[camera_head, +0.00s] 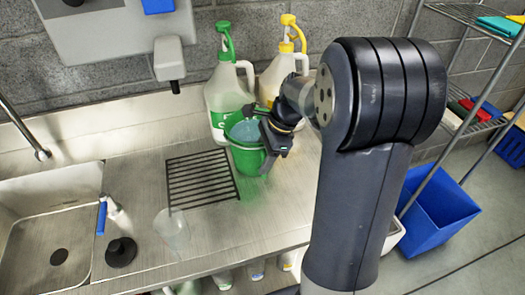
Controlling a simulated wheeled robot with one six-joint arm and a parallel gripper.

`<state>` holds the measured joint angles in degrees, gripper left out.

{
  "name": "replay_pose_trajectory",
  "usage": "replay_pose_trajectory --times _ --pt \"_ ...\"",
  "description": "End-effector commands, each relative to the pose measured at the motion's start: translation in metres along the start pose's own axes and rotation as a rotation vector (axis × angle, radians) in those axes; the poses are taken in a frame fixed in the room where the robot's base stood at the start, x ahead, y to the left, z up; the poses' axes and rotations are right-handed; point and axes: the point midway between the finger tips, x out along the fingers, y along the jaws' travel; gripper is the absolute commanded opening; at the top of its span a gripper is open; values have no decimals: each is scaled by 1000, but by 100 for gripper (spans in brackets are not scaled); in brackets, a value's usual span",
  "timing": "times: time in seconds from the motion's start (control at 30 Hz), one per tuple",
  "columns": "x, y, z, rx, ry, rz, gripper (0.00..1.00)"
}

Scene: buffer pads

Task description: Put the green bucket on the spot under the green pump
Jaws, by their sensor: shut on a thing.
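The green bucket (247,158) is in the middle of the head view, with something bluish showing inside it. My gripper (268,146) is shut on its right side. The bucket is at the right edge of the dark drain grate (200,180), in front of the green pump bottle. I cannot tell whether it touches the counter. The green pump (226,42) tops a whitish jug with a green label (225,95), standing against the wall. The bucket and gripper hide the counter below them.
A yellow pump jug (285,68) stands right of the green one. A clear cup (172,230) and a dark round stopper (121,252) are on the counter near the sink (50,222). A wall dispenser (169,60) hangs above. A blue bin (438,212) is at right.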

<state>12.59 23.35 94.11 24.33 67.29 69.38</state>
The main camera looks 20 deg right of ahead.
Motion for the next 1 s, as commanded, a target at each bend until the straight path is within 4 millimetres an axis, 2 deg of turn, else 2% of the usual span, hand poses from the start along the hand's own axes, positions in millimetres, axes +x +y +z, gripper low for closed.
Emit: replay_pose_trajectory --times 0.23,0.27,0.5,0.83,1.0 --pt "-1 -2 0 -3 0 -8 0" --pt "2 0 -1 0 0 0 50" --pt "1 0 -1 0 0 -1 70" --pt "-3 0 0 -1 1 -2 71" --pt "-29 -1 0 -1 2 -6 71"
